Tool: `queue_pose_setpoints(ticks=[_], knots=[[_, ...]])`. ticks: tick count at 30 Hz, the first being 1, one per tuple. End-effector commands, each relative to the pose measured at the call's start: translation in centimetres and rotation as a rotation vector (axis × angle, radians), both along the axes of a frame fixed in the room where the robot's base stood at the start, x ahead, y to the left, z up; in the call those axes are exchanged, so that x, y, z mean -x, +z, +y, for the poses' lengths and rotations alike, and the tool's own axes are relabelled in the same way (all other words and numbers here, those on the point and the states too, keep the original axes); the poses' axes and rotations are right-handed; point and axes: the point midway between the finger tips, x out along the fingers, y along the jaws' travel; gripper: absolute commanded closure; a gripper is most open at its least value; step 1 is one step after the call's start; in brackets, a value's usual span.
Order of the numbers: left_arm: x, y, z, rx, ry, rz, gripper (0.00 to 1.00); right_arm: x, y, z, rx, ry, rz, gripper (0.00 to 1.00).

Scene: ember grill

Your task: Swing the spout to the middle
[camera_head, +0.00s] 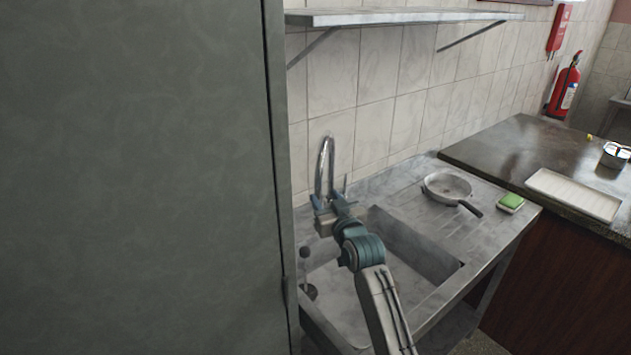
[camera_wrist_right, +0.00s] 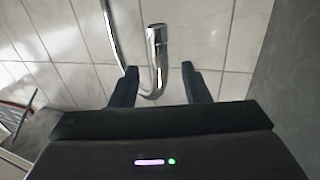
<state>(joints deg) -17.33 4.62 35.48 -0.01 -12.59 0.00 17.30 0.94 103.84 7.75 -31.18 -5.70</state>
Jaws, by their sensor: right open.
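The chrome spout (camera_head: 326,150) rises as a tall arch at the back of the sink, against the tiled wall. My right gripper (camera_head: 330,203) is at the tap in the head view, in front of the spout's lower part. In the right wrist view the spout (camera_wrist_right: 157,62) appears as a U-shaped curve. Its end lies between the two fingers of my right gripper (camera_wrist_right: 159,84), which are apart with visible gaps on both sides. The spout's base is hidden behind my gripper in the head view. My left gripper is not in view.
The sink basin (camera_head: 338,290) lies below my right arm. A pan (camera_head: 446,187) and a green sponge (camera_head: 511,200) sit on the drainboard to the right. A tall grey cabinet (camera_head: 140,180) closes off the left. A shelf (camera_head: 400,16) hangs above the sink.

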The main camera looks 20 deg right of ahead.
Motion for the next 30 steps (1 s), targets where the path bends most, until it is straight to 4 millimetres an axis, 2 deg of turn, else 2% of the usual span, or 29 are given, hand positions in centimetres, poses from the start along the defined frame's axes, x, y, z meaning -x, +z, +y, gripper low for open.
queue_pose_setpoints(ticks=[3, 6, 12, 17, 25, 30], knots=[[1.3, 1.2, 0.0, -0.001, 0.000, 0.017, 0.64, -2.4, 0.4, 0.2, -0.001, 0.000, 0.003, 0.58], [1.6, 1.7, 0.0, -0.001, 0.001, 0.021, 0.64, -4.1, 0.3, 0.3, 0.000, 0.000, 0.003, 0.58], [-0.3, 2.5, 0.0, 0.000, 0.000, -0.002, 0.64, -6.3, 0.2, 0.4, 0.000, 0.000, 0.002, 0.58], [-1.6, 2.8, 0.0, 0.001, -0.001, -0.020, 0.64, -7.0, 0.0, 0.4, 0.000, 0.000, 0.002, 0.58], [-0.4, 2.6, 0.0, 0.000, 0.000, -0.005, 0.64, -7.1, 0.0, 0.5, 0.000, 0.000, 0.001, 0.58], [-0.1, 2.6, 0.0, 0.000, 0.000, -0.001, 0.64, -7.0, 0.0, 0.5, 0.000, 0.000, 0.002, 0.91]])
